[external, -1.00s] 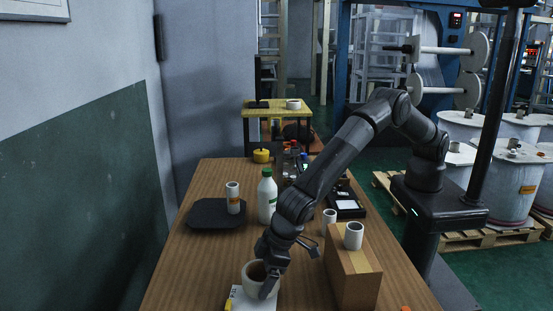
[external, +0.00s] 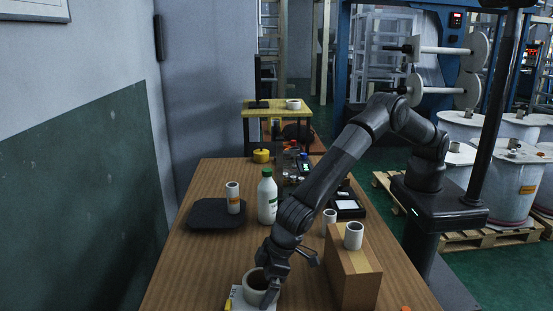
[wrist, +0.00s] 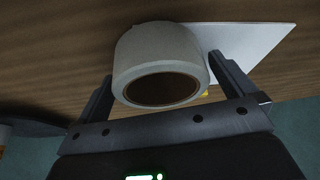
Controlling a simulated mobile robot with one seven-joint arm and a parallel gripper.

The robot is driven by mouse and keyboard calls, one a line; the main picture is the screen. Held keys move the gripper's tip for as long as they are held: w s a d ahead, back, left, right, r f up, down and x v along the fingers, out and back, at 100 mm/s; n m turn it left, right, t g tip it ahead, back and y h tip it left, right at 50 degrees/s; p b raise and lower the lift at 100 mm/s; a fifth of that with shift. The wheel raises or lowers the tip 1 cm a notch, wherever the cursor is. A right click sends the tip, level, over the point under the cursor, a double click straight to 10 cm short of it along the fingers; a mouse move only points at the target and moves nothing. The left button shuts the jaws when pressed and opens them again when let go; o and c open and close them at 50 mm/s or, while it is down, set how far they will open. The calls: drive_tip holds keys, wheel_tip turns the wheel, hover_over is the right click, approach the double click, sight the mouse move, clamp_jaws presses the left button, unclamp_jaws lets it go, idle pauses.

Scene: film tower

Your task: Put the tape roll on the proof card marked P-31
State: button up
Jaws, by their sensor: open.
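The wide pale tape roll (external: 251,291) stands at the near end of the wooden table, over the white proof card (external: 237,293). Its lower edge appears to touch the card, though the arm hides part of the contact. In the wrist view the tape roll (wrist: 160,45) sits between the two fingers of my gripper (wrist: 160,72), which are open with a gap at the right finger. The card (wrist: 250,42) shows behind the roll there. The card's mark is not readable. My gripper (external: 266,288) is low over the card in the external view.
A cardboard box (external: 352,275) with a white roll (external: 353,236) on top stands close on the right. The table's left middle is clear.

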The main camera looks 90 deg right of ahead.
drive_tip(key=v, duration=1.2)
drive_tip(key=shift+d, duration=0.1)
drive_tip(key=s+d+r, duration=0.4)
drive_tip(key=d+r, duration=0.3)
drive_tip(key=d, duration=0.2)
drive_tip(key=s+d+r, duration=0.3)
drive_tip(key=d+r, duration=0.4)
drive_tip(key=d, duration=0.3)
drive_tip(key=s+d+r, duration=0.4)
drive_tip(key=d+r, duration=0.3)
drive_tip(key=d, duration=0.2)
drive_tip(key=s+d+r+m, duration=0.1)
drive_tip(key=s+d+r, duration=0.2)
drive_tip(key=s+d, duration=0.95)
drive_tip(key=s+d+f, duration=0.1)
drive_tip(key=s+d, duration=0.1)
drive_tip(key=s, duration=0.5)
drive_tip(key=s+d+f+t, duration=0.1)
drive_tip(key=s+d+f, duration=0.1)
drive_tip(key=s, duration=0.5)
drive_tip(key=shift+s+f, duration=0.2)
drive_tip(key=shift+s, duration=0.15)
